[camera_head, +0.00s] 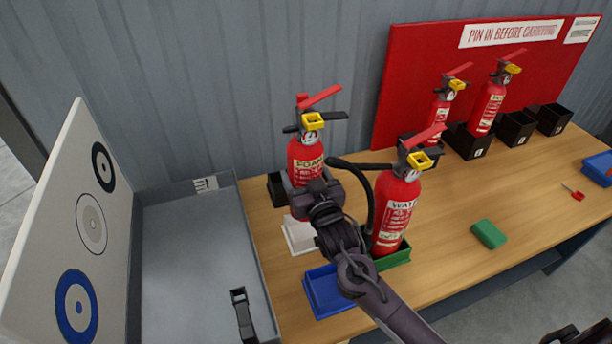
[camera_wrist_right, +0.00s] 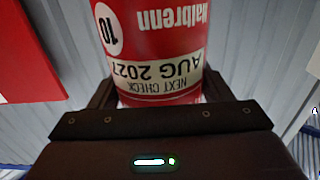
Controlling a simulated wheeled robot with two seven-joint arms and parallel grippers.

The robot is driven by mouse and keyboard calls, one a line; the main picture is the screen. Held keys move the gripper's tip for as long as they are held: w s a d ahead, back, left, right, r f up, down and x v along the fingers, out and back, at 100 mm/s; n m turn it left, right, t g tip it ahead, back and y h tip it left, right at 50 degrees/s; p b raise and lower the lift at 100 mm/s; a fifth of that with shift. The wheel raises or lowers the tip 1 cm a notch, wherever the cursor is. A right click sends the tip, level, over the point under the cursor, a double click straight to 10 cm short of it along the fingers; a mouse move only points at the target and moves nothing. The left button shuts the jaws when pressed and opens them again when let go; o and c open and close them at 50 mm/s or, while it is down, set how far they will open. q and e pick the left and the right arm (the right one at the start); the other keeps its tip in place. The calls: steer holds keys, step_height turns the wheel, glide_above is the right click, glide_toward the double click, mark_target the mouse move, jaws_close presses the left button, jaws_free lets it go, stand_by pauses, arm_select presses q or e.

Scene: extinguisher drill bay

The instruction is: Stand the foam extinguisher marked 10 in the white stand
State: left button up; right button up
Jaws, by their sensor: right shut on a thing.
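The red foam extinguisher (camera_head: 305,151) has a yellow collar, red lever and black hose. My right gripper (camera_head: 314,190) is shut around its body, low down. In the right wrist view the jaws hold the extinguisher (camera_wrist_right: 160,50), whose label reads 10 and AUG 2027 upside down. It looks upright.
A black stand (camera_head: 276,191) is beside the foam extinguisher. A water extinguisher (camera_head: 393,207) stands in a green stand (camera_head: 398,258), close to my arm. A blue stand (camera_head: 318,296) is in front. A grey tray (camera_head: 190,250) lies left; a green block (camera_head: 489,234) lies right.

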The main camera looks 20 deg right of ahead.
steer(key=shift+f+b, duration=1.75)
steer(key=shift+b, duration=0.2)
steer(key=shift+r+p, duration=0.15)
steer(key=shift+p, duration=0.45)
steer(key=shift+f+b, duration=1.35)
steer(key=shift+f, duration=1)
stand_by(1.6)
steer(key=shift+f, duration=0.25)
steer(key=shift+s+a+f, duration=0.1)
steer(key=shift+s+f, duration=0.05)
steer(key=shift+f, duration=0.3)
steer(key=shift+a, duration=0.1)
